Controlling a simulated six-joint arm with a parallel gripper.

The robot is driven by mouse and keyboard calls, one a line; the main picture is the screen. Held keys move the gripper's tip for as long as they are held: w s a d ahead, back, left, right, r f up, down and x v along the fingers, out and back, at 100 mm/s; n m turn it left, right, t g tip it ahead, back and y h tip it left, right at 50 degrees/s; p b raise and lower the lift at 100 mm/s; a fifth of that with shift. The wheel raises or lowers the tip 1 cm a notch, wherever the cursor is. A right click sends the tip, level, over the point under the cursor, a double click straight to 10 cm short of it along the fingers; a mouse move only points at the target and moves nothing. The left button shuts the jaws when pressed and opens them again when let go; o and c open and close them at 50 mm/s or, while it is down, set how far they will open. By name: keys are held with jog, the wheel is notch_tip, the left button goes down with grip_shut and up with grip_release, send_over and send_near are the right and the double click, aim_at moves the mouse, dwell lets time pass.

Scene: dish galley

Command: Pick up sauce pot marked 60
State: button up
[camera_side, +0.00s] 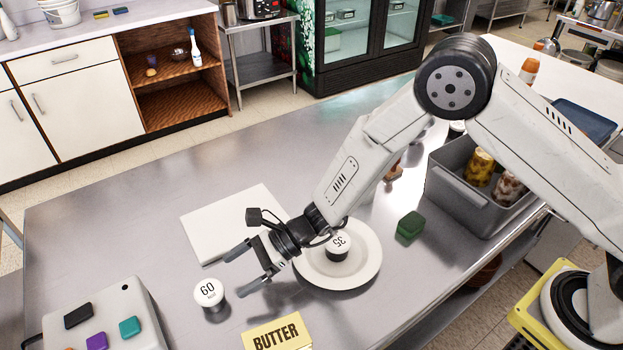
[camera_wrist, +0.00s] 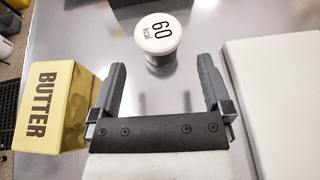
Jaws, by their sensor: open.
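The sauce pot marked 60 (camera_side: 209,293) is a small pot with a white lid reading "60 kcal". It stands upright on the metal table, left of my gripper (camera_side: 237,272) in the side view. In the wrist view the pot marked 60 (camera_wrist: 158,38) is just beyond the fingertips, roughly centred between them. My gripper (camera_wrist: 162,72) is open and empty, its two fingers apart on either side. A second pot, marked 35 (camera_side: 338,244), stands on a white plate (camera_side: 365,272) behind my gripper.
A yellow butter box (camera_side: 277,333) stands close to the pot, and left of my gripper in the wrist view (camera_wrist: 62,105). A white board (camera_side: 215,225), a green block (camera_side: 410,226), a grey bin with jars (camera_side: 468,200) and a button box (camera_side: 130,310) surround it.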

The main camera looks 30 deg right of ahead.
aim_at(217, 288)
jog(key=shift+x, duration=1.25)
jog(key=shift+a, duration=0.1)
jog(key=shift+x, duration=2.5)
jog(key=shift+f, duration=0.15)
jog(key=c, duration=1.1)
